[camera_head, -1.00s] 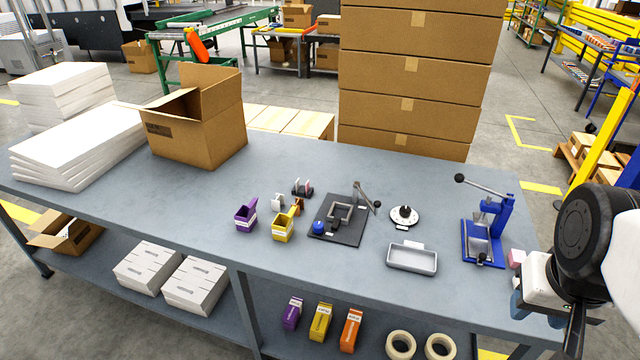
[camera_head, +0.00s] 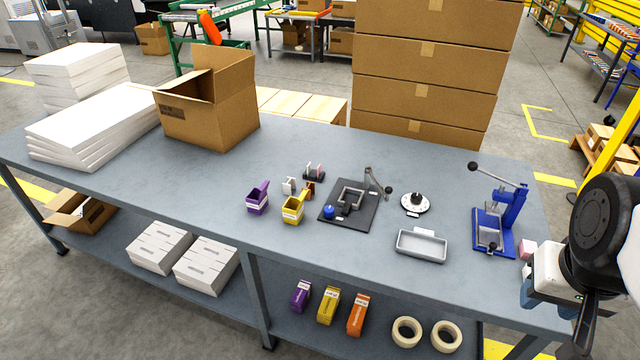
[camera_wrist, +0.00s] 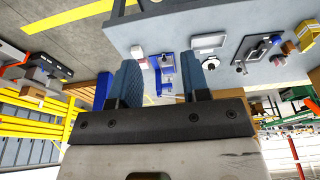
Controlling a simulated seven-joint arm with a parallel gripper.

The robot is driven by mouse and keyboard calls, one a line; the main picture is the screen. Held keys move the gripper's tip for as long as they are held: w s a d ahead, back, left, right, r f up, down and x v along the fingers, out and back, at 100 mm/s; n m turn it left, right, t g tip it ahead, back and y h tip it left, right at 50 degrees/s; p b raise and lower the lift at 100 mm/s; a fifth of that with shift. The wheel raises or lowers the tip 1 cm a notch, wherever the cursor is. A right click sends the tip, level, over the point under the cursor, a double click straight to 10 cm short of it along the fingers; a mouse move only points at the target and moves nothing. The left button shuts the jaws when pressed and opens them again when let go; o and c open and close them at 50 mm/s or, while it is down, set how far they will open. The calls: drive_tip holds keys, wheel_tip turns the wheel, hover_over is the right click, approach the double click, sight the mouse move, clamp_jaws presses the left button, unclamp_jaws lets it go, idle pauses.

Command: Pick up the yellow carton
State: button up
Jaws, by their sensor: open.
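A yellow carton (camera_head: 328,306) with a white label stands on the lower shelf, between a purple carton (camera_head: 301,296) and an orange carton (camera_head: 357,315). Another yellow, open-topped piece (camera_head: 293,212) with a white label sits on the tabletop beside a similar purple one (camera_head: 257,200). My gripper (camera_wrist: 162,78) is open and empty, its two blue fingers wide apart in the wrist view. In the head view it is at the right end of the table, far from both yellow things and partly hidden by my wrist.
A blue lever press (camera_head: 494,225), grey tray (camera_head: 421,245), round dial (camera_head: 415,203) and black fixture plate (camera_head: 350,203) stand between my gripper and the tabletop pieces. Tape rolls (camera_head: 407,332) lie on the shelf near the cartons. The table's front edge overhangs the shelf.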

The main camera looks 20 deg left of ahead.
drive_tip(key=shift+c, duration=0.9)
drive_tip(key=w+a+f+g, duration=0.1)
drive_tip(key=w+a+f, duration=0.1)
drive_tip(key=w+a, duration=2.2)
drive_tip(key=w+a+f, duration=0.2)
drive_tip(key=a+f, duration=0.4)
drive_tip(key=a, duration=0.4)
drive_tip(key=w+a+f+g, duration=0.1)
drive_tip(key=w+a+f, duration=0.2)
drive_tip(key=a+f, duration=0.3)
drive_tip(key=w+a+f, duration=0.3)
drive_tip(key=a+f, duration=0.3)
drive_tip(key=a, duration=0.9)
drive_tip(key=shift+w+a+f+g, duration=0.15)
drive_tip(key=shift+w+a+g, duration=0.05)
drive_tip(key=shift+g, duration=0.1)
